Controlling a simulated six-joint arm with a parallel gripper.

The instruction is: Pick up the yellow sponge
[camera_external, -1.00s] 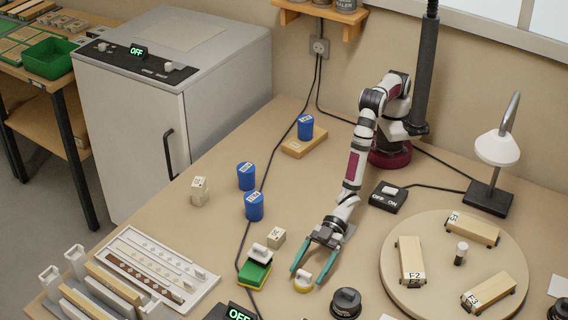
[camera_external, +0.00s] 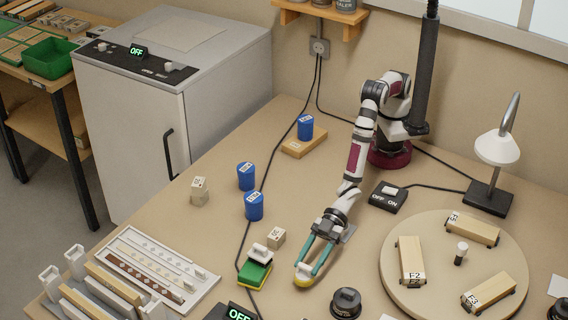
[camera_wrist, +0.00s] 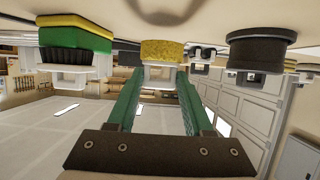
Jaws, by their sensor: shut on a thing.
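The yellow sponge (camera_external: 302,283) is a small round yellow pad with a pale top part, low in the middle of the bench in the external view. In the wrist view the sponge (camera_wrist: 162,50) shows its grainy yellow side at the fingertips, with its pale part between them. My gripper (camera_external: 306,273) reaches down to it, and its two green fingers are closed on the pale part. The same gripper shows in the wrist view (camera_wrist: 160,76). The fingers partly hide the pale part. I cannot tell whether the sponge touches the bench.
A green and yellow block with a pale top (camera_external: 255,271) stands left of the sponge. A black round knob-like thing (camera_external: 345,303) is to its right. A round turntable (camera_external: 440,287) fills the right side.

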